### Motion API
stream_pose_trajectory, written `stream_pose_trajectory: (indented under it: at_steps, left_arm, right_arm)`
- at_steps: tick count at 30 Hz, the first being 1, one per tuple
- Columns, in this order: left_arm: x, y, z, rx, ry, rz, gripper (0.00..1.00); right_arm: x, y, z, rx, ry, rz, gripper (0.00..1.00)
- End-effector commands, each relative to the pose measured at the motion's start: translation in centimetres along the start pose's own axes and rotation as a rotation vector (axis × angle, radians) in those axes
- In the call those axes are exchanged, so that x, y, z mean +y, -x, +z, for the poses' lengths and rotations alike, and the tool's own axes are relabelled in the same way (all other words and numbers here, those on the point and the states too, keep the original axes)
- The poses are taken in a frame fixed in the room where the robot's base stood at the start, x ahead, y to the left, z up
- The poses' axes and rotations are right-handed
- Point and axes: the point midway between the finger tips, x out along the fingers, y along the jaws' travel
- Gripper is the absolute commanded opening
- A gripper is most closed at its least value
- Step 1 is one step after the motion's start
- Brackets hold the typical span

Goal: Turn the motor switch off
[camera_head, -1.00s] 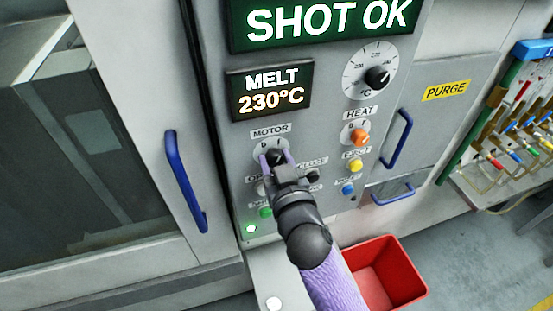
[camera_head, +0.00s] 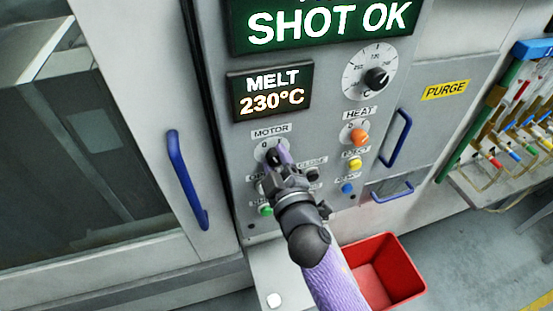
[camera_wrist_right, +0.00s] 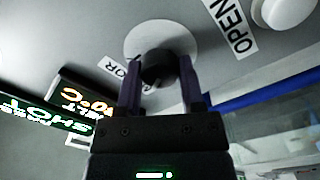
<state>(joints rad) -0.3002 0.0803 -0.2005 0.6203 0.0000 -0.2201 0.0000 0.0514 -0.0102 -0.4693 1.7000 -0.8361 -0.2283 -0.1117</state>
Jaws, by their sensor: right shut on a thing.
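The motor switch (camera_head: 266,145) is a black knob on a round white plate under the MOTOR label on the grey control panel. In the right wrist view, its black knob (camera_wrist_right: 158,72) sits between my two fingers, with the white plate behind it. My right gripper (camera_head: 277,156) is shut on this knob, and its fingers partly hide it in the head view. It also shows in the right wrist view (camera_wrist_right: 159,64). The knob's exact pointing is hard to read. My left gripper is not in view.
The HEAT switch (camera_head: 359,137), yellow button (camera_head: 355,164) and blue button (camera_head: 347,188) are right of my gripper. A green button (camera_head: 265,210) is below. Blue door handles (camera_head: 187,180) stick out nearby. A red bin (camera_head: 405,275) stands on the floor.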

Motion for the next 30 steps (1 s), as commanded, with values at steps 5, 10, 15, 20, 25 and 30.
stream_pose_trajectory:
  at_steps: [5,10,15,20,25,30]
  left_arm:
    - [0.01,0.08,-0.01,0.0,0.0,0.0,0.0]
    - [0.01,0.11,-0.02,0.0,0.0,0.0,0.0]
    - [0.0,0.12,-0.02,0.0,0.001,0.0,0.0]
    - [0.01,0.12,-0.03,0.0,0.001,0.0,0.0]
    - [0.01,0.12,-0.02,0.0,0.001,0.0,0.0]
    - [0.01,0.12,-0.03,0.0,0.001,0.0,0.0]
  right_arm:
    - [-0.06,0.02,0.09,0.0,0.089,-0.002,0.0]
    - [-0.07,0.02,0.09,0.002,0.142,-0.002,0.0]
    - [-0.08,0.02,0.09,0.002,0.167,-0.002,0.0]
    - [-0.09,0.02,0.09,0.003,0.174,-0.002,0.0]
    - [-0.09,0.02,0.09,0.003,0.174,-0.002,0.0]
    - [-0.09,0.02,0.08,0.003,0.173,-0.002,0.64]
